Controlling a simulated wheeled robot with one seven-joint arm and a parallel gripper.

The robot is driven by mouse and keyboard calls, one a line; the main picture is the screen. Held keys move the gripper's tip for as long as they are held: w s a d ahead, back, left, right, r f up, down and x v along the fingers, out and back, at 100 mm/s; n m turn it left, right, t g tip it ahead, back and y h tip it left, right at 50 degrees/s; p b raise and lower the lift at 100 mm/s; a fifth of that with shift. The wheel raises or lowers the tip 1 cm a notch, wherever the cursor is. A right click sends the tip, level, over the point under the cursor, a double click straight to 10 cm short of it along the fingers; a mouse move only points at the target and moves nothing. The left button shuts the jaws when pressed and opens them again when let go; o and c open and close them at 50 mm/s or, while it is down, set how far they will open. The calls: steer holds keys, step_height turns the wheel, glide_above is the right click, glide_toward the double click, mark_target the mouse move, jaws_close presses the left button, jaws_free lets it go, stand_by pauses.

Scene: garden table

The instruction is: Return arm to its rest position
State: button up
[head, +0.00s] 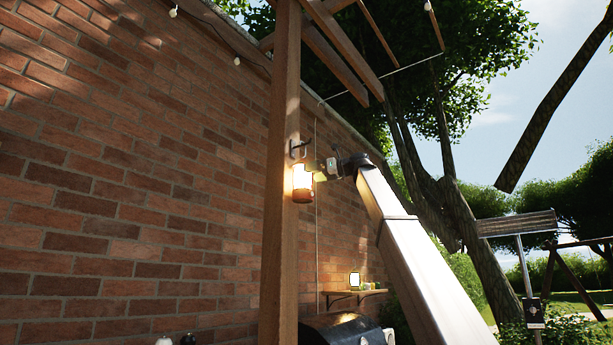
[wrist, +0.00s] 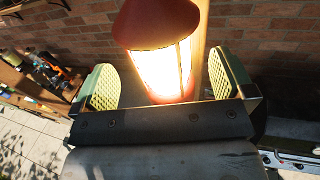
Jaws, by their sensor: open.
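A lit lantern with a reddish-brown top and base (head: 302,184) hangs by a dark hook (head: 298,148) on the wooden post (head: 281,240) in the head view. My gripper (head: 325,170) is at the lantern's right side at the end of my raised arm. In the wrist view my gripper (wrist: 164,84) is open, with a green ribbed pad on each side. The glowing lantern (wrist: 160,50) shows between the two fingers, with visible gaps on both sides. Whether any part of the gripper touches it, I cannot tell. The lantern's hanging point is out of the wrist view.
A brick wall (head: 120,190) stands behind the post. A small wall shelf (head: 352,293) holds a second lit lantern (head: 354,280). A dark grill (head: 345,333) stands below. Pergola beams are overhead. Open garden and a signpost (head: 519,225) lie to the right.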

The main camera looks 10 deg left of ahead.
steer(key=d, duration=0.6)
steer(key=shift+s+d+r, duration=0.15)
steer(key=shift+s+d, duration=0.1)
steer(key=shift+s, duration=0.2)
